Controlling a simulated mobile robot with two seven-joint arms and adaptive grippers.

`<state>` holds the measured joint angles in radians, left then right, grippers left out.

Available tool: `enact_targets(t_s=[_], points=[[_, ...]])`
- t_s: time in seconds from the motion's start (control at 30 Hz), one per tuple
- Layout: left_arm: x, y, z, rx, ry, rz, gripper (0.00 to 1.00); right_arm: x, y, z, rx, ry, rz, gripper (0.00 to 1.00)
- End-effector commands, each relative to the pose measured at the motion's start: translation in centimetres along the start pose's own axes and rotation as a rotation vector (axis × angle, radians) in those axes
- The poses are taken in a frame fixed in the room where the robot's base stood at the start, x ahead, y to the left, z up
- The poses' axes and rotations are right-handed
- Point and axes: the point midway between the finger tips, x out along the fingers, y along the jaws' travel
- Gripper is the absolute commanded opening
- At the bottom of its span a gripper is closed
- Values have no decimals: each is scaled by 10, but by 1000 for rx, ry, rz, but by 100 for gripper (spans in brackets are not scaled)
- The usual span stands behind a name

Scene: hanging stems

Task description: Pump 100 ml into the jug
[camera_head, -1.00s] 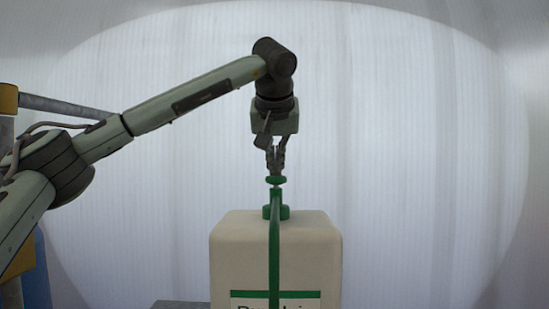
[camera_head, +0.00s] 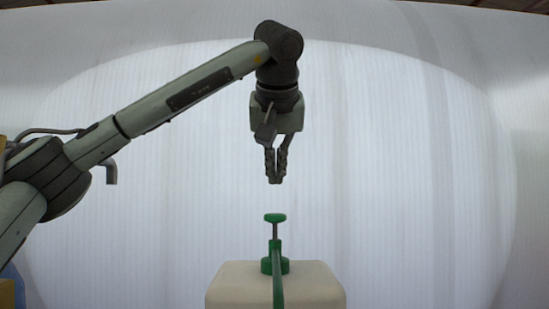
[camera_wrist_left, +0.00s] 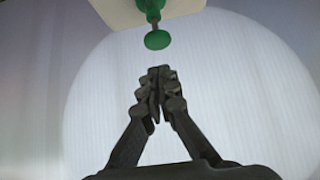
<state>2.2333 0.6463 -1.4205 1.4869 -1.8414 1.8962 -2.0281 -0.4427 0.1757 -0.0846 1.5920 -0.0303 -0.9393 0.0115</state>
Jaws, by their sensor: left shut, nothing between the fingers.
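A cream container (camera_head: 240,285) stands at the bottom centre of the head view, with a green pump (camera_head: 275,264) on its top. The pump's round green head (camera_head: 275,217) stands up on a bare grey rod. A green spout (camera_head: 278,292) runs down toward the camera. My left gripper (camera_head: 275,181) hangs fingers down above the pump head, shut and empty, with a clear gap between them. The left wrist view shows the closed fingertips (camera_wrist_left: 158,72) apart from the green pump head (camera_wrist_left: 157,40). The jug is not in view. My right gripper is not in view.
A pale translucent wall (camera_head: 420,160) fills the background. A grey bent fitting (camera_head: 111,172) shows behind my left arm at the left. The air around the pump head is clear on both sides.

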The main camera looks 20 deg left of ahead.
Motion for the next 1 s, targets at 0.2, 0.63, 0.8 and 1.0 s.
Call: enact_targets(t_s=[0.2, 0.63, 0.8, 1.0], points=[[-26, 0, 0, -1, 1, 0, 0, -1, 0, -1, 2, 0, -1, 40], [-31, 0, 0, -1, 0, 0, 0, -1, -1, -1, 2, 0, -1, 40], [-30, 0, 0, -1, 0, 0, 0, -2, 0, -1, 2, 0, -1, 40], [-30, -1, 0, -1, 0, 0, 0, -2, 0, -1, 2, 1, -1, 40]])
